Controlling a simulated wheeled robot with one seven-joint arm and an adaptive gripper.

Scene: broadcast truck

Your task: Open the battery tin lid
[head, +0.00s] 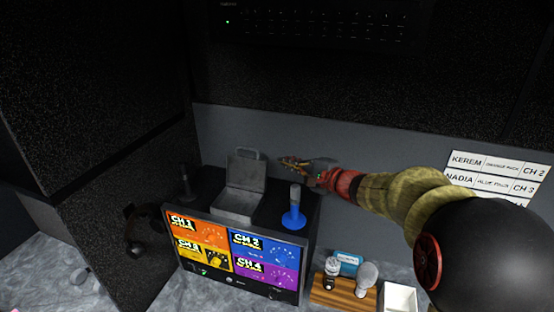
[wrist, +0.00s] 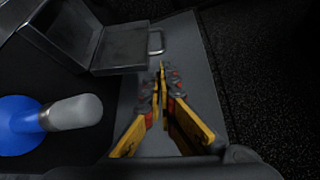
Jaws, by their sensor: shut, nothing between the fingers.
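The battery tin (head: 235,206) is a grey metal box on the dark top behind the coloured screen. Its lid (head: 247,172) stands raised at the back, swung open, with a wire handle (head: 248,153) at its upper edge. In the wrist view the tin's body (wrist: 62,30) is at upper left and its lid (wrist: 122,47) and handle (wrist: 156,42) lie just left of the fingertips. My gripper (head: 284,162) is right of the raised lid, apart from it. It also shows in the wrist view (wrist: 160,72), shut and empty. The tin's inside is hard to make out.
A microphone on a blue base (head: 294,211) stands right of the tin. The channel screen (head: 232,252) is in front. A wooden rack (head: 343,292) with microphones and a white tray (head: 399,298) sit at lower right. A grey wall (head: 300,140) rises close behind.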

